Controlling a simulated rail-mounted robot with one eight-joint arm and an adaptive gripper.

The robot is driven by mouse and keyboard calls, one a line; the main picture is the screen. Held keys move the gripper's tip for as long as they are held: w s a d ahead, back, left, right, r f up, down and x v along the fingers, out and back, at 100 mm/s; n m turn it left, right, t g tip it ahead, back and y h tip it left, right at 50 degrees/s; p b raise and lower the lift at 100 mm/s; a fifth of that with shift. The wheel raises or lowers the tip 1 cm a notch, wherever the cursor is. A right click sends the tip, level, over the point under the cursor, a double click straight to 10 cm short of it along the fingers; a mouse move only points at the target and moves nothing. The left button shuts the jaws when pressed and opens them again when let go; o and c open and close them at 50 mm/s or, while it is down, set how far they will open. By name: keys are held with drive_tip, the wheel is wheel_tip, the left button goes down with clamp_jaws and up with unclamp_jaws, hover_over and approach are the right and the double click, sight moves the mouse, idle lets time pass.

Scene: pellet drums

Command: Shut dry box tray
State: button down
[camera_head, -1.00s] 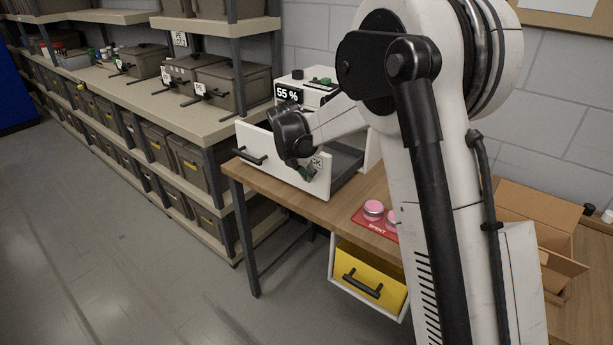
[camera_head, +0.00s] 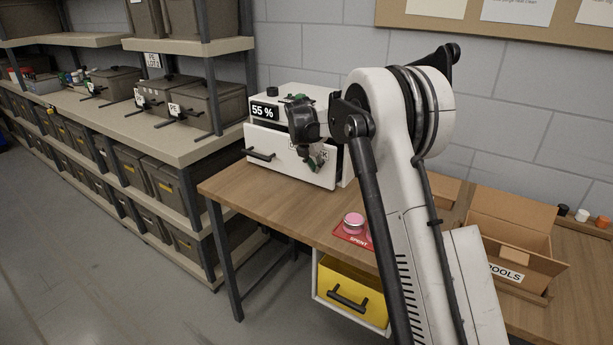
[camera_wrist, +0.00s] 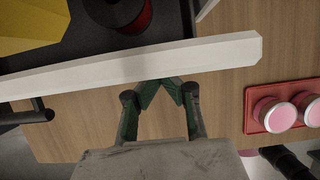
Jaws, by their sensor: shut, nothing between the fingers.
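The dry box (camera_head: 315,97) is a white unit with a "55 %" display, standing on the wooden bench. Its tray has a white front panel (camera_head: 283,160) with a black bar handle (camera_head: 260,155) at the left. The wrist view shows the panel's top edge (camera_wrist: 110,67) and a dark tray interior (camera_wrist: 75,45) behind it, so the tray is still partly out. My gripper (camera_head: 316,165) is shut and empty, outside the front panel near its right half. In the wrist view its green-and-dark fingertips (camera_wrist: 160,85) meet at the panel; contact is unclear.
A red "SPENT" mat with pink-topped jars (camera_head: 353,222) lies on the bench to the right. A yellow drawer (camera_head: 350,292) hangs below the bench. An open cardboard box (camera_head: 515,230) stands further right. Shelves with grey bins (camera_head: 205,105) are at left.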

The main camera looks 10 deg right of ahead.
drive_tip(key=shift+w+d, duration=0.65)
drive_tip(key=shift+d, duration=0.05)
drive_tip(key=shift+s, duration=0.1)
